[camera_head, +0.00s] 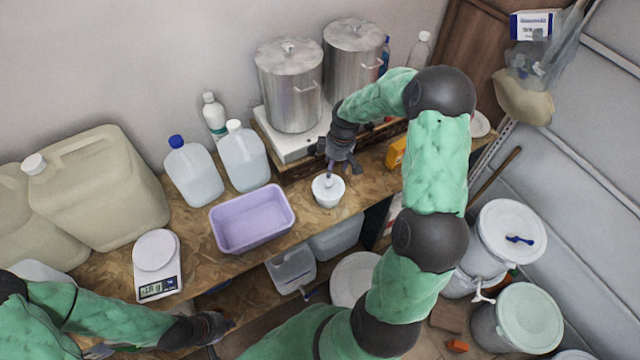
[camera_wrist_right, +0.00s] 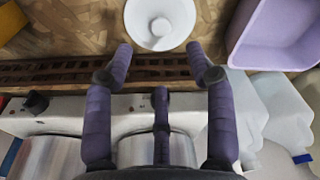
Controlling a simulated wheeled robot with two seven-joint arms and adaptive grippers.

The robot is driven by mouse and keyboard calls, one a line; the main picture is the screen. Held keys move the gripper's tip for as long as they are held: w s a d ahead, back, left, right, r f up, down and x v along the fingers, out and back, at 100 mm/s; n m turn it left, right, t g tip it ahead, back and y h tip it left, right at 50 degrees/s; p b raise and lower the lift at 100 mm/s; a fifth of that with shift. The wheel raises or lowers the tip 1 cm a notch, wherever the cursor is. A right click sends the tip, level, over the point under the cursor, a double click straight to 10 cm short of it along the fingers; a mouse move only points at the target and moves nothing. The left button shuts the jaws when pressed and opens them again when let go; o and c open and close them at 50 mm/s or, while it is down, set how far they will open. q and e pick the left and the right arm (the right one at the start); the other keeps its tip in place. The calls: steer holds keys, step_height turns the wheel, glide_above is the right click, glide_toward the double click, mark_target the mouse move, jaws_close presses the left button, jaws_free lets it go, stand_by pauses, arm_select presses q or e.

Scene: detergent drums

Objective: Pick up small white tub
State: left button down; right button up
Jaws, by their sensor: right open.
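The small white tub (camera_head: 328,196) stands on the wooden bench, right of the purple basin. It has a round white top with a raised knob. In the right wrist view the tub (camera_wrist_right: 160,12) lies just past the fingertips, cut off by the upper edge. My right gripper (camera_head: 342,170) is open and empty, with its purple fingers (camera_wrist_right: 160,56) spread on either side of the line to the tub. In the head view it hangs just behind and above the tub. My left gripper (camera_head: 215,326) is low at the bench's front, its fingers too dark to read.
The purple basin (camera_head: 252,222) is close on the tub's left. Steel pots (camera_head: 290,85) stand on a white burner (camera_head: 290,145) behind. Clear jugs (camera_head: 243,158) and a kitchen scale (camera_head: 156,262) are further left. A yellow-orange box (camera_head: 397,153) is to the right.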

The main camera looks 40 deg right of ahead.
glide_above(329, 183)
steer(key=f, duration=0.3)
steer(key=s+f, duration=0.1)
steer(key=f, duration=0.1)
steer(key=shift+d+p, duration=0.3)
steer(key=shift+p, duration=0.05)
steer(key=shift+w+f, duration=0.25)
steer(key=shift+f, duration=0.15)
steer(key=f, duration=0.2)
steer(key=f+p, duration=0.1)
steer(key=shift+w+a+f+p, duration=0.2)
steer(key=shift+f+p, duration=0.1)
steer(key=shift+f, duration=0.05)
steer(key=shift+w+f, duration=0.15)
steer(key=shift+f, duration=0.35)
jaws_close()
